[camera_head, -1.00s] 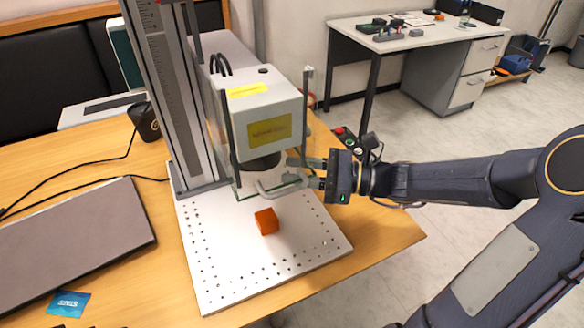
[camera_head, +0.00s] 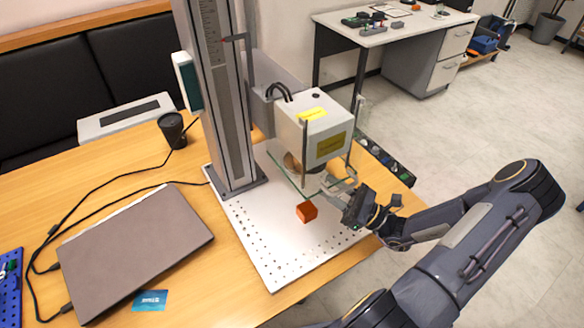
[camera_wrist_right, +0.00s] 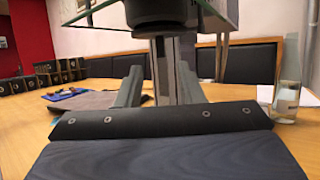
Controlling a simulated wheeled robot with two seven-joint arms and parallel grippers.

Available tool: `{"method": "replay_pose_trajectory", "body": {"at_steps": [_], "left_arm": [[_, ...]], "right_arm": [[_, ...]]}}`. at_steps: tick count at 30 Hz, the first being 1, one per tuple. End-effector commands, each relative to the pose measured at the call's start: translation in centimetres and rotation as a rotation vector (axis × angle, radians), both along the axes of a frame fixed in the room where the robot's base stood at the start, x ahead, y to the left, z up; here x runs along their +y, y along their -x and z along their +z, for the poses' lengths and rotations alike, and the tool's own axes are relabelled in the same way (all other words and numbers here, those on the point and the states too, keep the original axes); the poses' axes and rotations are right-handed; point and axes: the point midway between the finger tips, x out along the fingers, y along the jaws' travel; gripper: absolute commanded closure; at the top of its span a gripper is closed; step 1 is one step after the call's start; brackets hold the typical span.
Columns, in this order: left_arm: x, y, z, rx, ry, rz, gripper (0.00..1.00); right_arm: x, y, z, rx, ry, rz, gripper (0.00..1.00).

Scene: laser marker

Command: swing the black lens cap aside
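The laser head (camera_head: 315,133) is a white box with yellow labels, mounted on a tall column. A round brownish part (camera_head: 291,163) shows under it, behind a clear panel; I cannot tell whether this is the lens or the cap. In the right wrist view a dark round part (camera_wrist_right: 155,12), possibly the black lens cap, sits at the top, just above the fingers. My right gripper (camera_head: 336,186) is below and right of the head, its grey fingers pointing toward it. In the wrist view the fingers (camera_wrist_right: 158,88) are apart with nothing between them. My left gripper is not in view.
An orange cube (camera_head: 307,211) sits on the perforated white base plate (camera_head: 275,247). Thin upright rods and clear panels (camera_head: 285,172) surround the head closely. A closed laptop (camera_head: 133,247), cables and a black cup (camera_head: 172,128) are on the left. A black control box (camera_head: 385,160) lies at right.

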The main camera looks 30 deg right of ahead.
Motion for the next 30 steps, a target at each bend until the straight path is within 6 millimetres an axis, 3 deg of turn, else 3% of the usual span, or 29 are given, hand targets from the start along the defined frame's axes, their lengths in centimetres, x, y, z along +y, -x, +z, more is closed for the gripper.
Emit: {"method": "replay_pose_trajectory", "body": {"at_steps": [12, 24, 30], "left_arm": [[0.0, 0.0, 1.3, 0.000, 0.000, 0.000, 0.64], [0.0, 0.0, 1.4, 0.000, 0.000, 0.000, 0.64], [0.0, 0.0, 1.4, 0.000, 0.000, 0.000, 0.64]], "right_arm": [[3.5, -4.5, 2.4, 0.000, 0.000, 0.004, 0.66], [4.1, -5.4, 2.8, 0.001, 0.001, 0.003, 0.66], [4.1, -5.4, 2.8, 0.001, 0.001, 0.003, 0.89]]}}
